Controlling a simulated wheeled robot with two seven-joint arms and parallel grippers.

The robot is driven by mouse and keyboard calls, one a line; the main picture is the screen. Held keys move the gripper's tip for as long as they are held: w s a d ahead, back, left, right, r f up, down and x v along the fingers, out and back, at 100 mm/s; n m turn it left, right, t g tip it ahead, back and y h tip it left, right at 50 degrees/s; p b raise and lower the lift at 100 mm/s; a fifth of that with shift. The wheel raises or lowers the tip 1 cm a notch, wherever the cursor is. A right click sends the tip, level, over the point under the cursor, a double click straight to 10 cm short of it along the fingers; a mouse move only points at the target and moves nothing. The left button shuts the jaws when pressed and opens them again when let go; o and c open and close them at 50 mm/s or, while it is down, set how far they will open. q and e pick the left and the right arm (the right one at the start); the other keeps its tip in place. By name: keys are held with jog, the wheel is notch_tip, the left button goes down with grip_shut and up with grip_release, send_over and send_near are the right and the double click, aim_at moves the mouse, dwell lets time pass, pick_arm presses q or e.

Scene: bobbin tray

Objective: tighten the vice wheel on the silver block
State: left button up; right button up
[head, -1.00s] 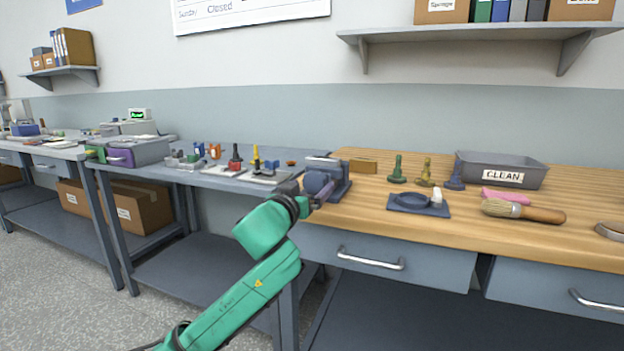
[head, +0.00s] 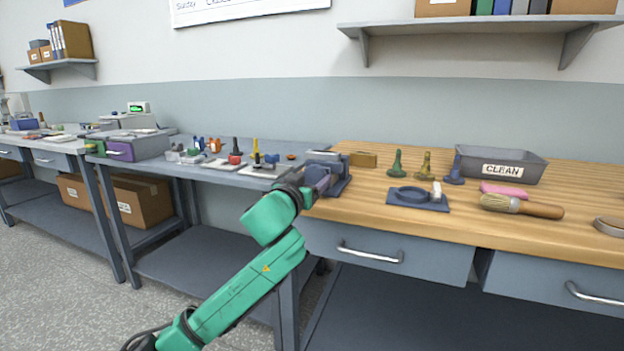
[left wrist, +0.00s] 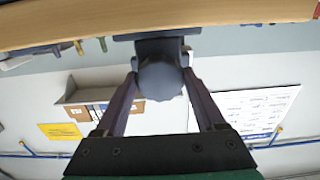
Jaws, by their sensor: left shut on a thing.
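The dark blue-grey vice (head: 342,184) stands at the left front corner of the wooden bench. A pale silver piece (head: 324,155) shows at its top, which looks like the silver block between the jaws; how tightly it sits cannot be seen. My left gripper (head: 314,184) is at the vice's front left side. In the left wrist view, which is upside down, my left gripper (left wrist: 160,80) has one finger on each side of the rounded grey vice wheel (left wrist: 159,77) and is shut on it. The gripper hides most of the wheel in the head view. My right gripper is not in view.
On the wooden bench (head: 400,225) are a wooden block (head: 363,160), several chess-like coloured pieces, a blue tray (head: 404,203), a brush (head: 520,207) and a grey CLEAN bin (head: 530,168). A grey table (head: 225,178) with small parts stands close on the left.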

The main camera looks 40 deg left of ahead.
pick_arm(q)
jog(key=m+p, duration=0.4)
jog(key=m, duration=0.2)
jog(key=shift+r, duration=0.15)
jog(key=m+p, duration=0.4)
jog(key=m, duration=0.2)
jog(key=shift+p, duration=0.4)
jog(key=shift+m, duration=0.5)
jog(key=shift+m+p, duration=0.3)
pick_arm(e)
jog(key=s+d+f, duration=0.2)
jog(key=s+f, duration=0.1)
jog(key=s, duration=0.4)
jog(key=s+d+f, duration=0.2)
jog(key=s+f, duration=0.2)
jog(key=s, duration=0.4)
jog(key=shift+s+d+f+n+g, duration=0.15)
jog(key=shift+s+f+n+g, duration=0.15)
